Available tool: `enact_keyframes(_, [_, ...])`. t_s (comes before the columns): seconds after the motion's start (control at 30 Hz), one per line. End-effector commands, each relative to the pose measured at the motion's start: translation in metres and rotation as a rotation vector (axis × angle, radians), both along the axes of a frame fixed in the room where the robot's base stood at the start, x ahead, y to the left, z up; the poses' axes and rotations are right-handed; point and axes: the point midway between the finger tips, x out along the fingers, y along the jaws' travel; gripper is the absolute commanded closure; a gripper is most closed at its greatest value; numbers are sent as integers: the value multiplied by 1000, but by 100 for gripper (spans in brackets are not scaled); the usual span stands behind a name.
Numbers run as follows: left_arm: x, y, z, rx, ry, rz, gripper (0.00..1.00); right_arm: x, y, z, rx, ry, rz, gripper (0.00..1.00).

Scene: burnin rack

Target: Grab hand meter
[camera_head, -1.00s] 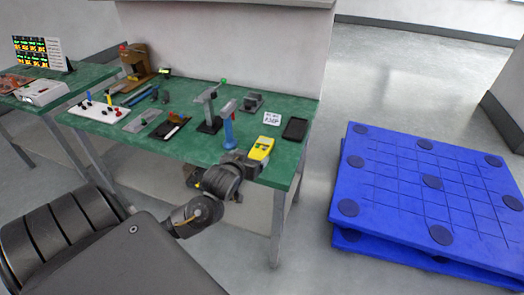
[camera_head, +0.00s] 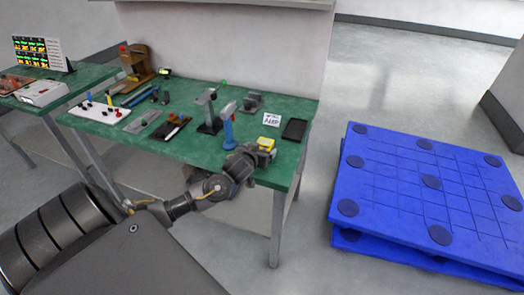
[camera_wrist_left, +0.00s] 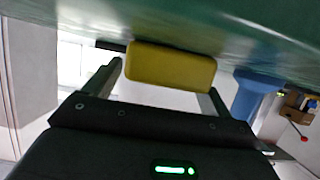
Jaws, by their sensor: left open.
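The yellow hand meter (camera_head: 266,142) lies near the front right of the green table (camera_head: 200,152), mostly hidden behind my left gripper (camera_head: 262,152) in the head view. In the left wrist view the yellow meter (camera_wrist_left: 172,66) sits between the spread fingers of my left gripper (camera_wrist_left: 165,82), close to the tabletop. The fingers are open on either side of it, with a gap showing at least on the left. My right gripper is not in view.
A blue-handled stand (camera_head: 228,130) is close left of the gripper. A white card (camera_head: 271,119) and a black tray (camera_head: 295,129) lie behind and right. Several tools crowd the table's left half. A blue pallet (camera_head: 400,200) is on the floor to the right.

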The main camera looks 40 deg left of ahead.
Motion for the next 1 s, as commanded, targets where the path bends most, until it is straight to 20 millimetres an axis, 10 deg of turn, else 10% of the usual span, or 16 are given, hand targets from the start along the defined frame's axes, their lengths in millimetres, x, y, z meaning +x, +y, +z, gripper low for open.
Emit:
enact_keyframes(0.2, [0, 0, 0, 0, 0, 0, 16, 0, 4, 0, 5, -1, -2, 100])
enact_keyframes(0.6, [0, 0, 0, 0, 0, 0, 69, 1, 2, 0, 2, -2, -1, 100])
enact_keyframes(1.0, [1, 0, 21, 0, -5, -1, 70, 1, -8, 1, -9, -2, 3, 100])
